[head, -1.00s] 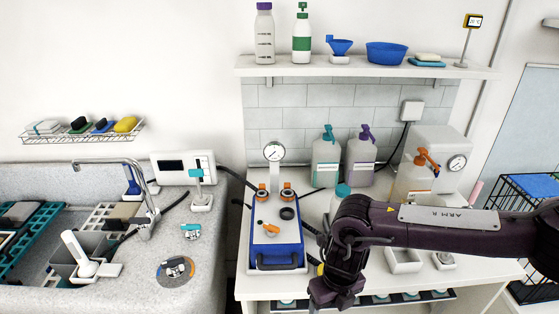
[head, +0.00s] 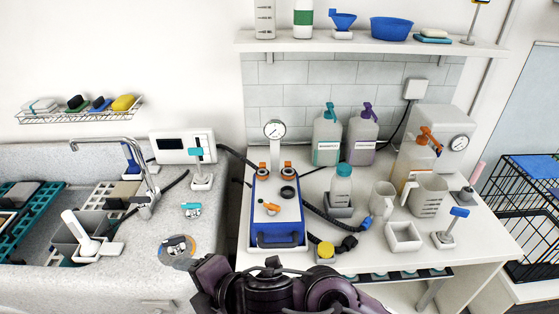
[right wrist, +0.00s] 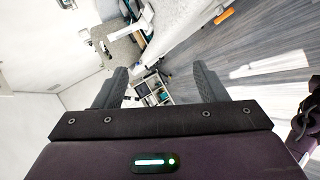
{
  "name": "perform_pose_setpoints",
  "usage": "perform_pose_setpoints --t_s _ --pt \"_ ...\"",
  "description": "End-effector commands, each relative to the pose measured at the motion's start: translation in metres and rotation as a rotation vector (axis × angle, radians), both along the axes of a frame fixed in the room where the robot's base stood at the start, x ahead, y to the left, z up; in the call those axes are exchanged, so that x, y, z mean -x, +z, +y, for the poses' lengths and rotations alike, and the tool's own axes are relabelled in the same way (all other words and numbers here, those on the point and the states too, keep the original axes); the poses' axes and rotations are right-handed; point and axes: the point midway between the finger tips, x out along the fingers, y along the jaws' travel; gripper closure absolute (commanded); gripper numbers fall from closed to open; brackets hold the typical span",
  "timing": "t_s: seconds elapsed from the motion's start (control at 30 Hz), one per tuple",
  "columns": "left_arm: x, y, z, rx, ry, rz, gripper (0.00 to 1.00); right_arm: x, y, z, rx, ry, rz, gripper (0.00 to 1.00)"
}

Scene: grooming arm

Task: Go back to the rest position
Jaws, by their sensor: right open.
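My right gripper (right wrist: 160,76) shows in the right wrist view with its two dark fingers spread wide apart and nothing between them. Beyond the fingers that view shows grey wooden floor and, farther off, tilted furniture. In the head view my dark purple right arm is folded low at the bottom edge, in front of the worktop and clear of the things on it. The gripper's fingertips cannot be made out there. My left gripper is not in view.
A grey basin (head: 60,265) lies left. A black wire crate (head: 530,205) stands right. A shelf (head: 370,46) runs above.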

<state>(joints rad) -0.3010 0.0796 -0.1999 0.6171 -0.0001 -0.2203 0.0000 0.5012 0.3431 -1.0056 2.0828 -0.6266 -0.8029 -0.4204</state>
Motion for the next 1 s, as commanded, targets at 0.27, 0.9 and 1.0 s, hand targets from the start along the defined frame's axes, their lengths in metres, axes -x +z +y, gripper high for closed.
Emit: perform_pose_setpoints --t_s 0.27,0.9,1.0 --pt "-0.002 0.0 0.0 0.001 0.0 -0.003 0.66 -0.044 0.001 -0.112 -0.299 -0.76 0.473 0.34" --pt "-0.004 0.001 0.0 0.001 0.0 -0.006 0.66 0.06 -0.104 -0.346 -0.386 -1.907 1.083 0.34" --pt "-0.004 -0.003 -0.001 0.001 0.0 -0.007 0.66 0.058 -0.132 -0.349 -0.372 -1.935 1.099 0.34"
